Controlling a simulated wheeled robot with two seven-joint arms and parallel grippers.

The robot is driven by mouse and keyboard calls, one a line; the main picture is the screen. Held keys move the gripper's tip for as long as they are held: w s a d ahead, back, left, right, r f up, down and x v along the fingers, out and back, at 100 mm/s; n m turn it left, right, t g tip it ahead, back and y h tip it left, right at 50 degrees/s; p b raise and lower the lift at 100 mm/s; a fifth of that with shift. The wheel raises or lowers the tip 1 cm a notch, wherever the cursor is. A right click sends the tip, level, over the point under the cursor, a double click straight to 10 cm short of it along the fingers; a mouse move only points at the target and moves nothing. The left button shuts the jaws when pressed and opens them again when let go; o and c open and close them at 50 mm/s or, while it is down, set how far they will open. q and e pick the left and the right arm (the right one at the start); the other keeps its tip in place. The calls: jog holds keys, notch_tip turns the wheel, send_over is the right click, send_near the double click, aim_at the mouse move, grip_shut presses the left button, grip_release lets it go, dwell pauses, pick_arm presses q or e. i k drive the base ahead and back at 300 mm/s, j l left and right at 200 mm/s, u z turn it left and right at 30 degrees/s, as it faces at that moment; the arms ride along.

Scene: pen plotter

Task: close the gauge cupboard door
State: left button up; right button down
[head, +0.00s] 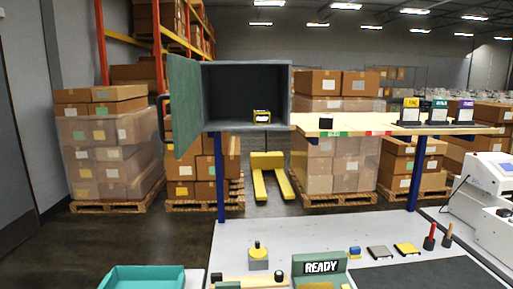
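The gauge cupboard (295,100) is a dark grey box at the left end of the raised wooden shelf. Its green door (184,110) stands wide open, hinged on the cupboard's left side and swung out toward me. A dark handle (162,108) shows at the left of the door, on its outer face. The rest of the interior looks empty. Neither of my grippers shows in the head view.
Space left of the door looks free.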

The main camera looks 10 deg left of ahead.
aim_at(184, 97)
jog(key=j+u, duration=0.1)
jog(key=j, duration=1.65)
jog(key=i, duration=0.05)
